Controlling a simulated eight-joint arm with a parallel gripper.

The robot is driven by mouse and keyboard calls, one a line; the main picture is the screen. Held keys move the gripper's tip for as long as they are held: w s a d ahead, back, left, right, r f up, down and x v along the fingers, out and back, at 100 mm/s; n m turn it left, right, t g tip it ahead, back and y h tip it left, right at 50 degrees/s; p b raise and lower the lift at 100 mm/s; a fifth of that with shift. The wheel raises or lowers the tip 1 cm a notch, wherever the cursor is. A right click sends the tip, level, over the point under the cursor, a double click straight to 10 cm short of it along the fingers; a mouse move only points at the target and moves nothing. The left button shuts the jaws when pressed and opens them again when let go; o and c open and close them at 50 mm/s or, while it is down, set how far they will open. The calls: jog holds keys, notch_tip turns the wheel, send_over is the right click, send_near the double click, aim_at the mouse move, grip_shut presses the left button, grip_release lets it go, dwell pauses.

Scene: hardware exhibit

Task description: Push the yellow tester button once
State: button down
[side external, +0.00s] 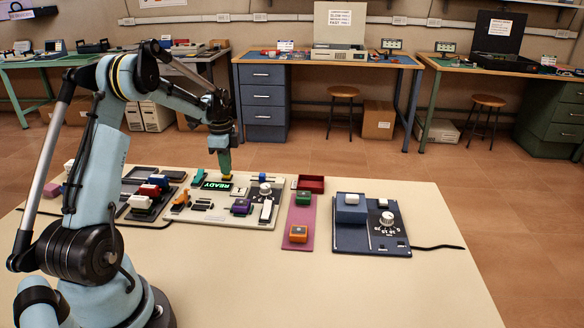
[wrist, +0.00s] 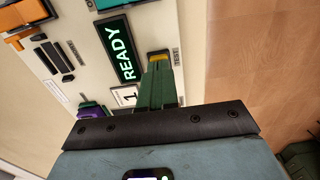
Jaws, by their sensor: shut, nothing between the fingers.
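The yellow tester button (wrist: 158,54) shows in the wrist view just past my fingertips, beside a TEST label (wrist: 176,57) and the lit READY display (wrist: 116,50). It sits on the pale tester panel (side external: 177,213). My gripper (wrist: 158,68) is shut and empty, with its green fingers pointing at the button and covering part of it. In the side view my gripper (side external: 224,170) points down just above the far edge of the READY display (side external: 217,186). The button cannot be made out there. I cannot tell whether the fingertips touch it.
Coloured parts crowd the panel, including a purple block (side external: 241,207) and a white block (side external: 266,211). To the right are a pink strip (side external: 297,219) with coloured blocks and a dark blue unit (side external: 371,241). The front right of the table is clear.

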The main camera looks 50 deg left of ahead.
jog(key=shift+f, duration=0.4)
jog(key=shift+r, duration=0.1)
dwell(0.3)
jog(key=shift+r, duration=3.4)
jog(key=shift+d, duration=0.1)
jog(key=s+d+r+n+t+y, duration=0.1)
jog(key=d+r+n+t, duration=0.2)
jog(key=d, duration=0.9)
jog(key=s+d+r+n+t, duration=0.2)
jog(key=d+r+n, duration=0.15)
jog(key=d, duration=0.85)
jog(key=s+d+f+n+t+h, duration=0.1)
jog(key=s+d, duration=0.3)
jog(key=d, duration=0.4)
jog(key=shift+s+f+n+t, duration=0.35)
jog(key=shift+n+t, duration=0.25)
jog(key=shift+n, duration=0.15)
